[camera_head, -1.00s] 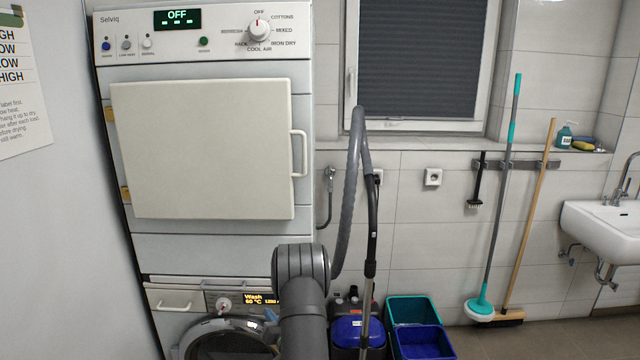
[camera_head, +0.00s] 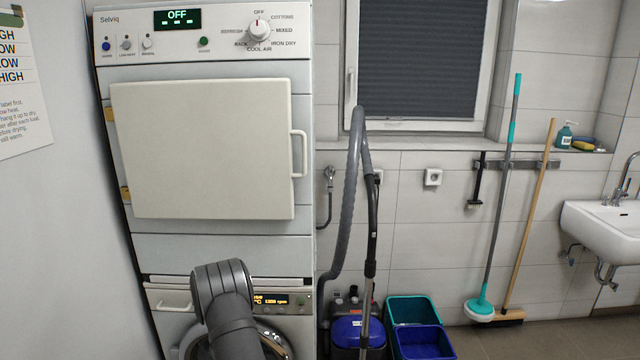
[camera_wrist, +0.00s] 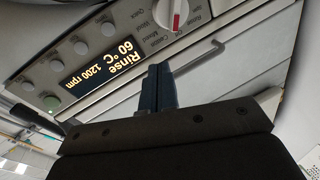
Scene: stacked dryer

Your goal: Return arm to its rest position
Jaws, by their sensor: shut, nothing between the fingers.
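My arm (camera_head: 228,310) shows at the bottom of the head view, in front of the lower washing machine (camera_head: 175,322); the gripper itself is out of that view. In the wrist view my gripper (camera_wrist: 158,72) has its two dark fingers together, with nothing between them. Behind it are the washer's panel, dial (camera_wrist: 171,12) and display (camera_wrist: 92,52), upside down, reading "Rinse 60 °C 1200 rpm". The upper dryer (camera_head: 200,150) has its square door closed. Its display (camera_head: 177,18) reads OFF.
A vacuum cleaner (camera_head: 358,332) with a tall grey hose stands right of the machines, beside teal and blue buckets (camera_head: 422,343). A mop (camera_head: 480,306), a broom and a sink (camera_head: 603,232) are farther right. A wall (camera_head: 60,240) is close on the left.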

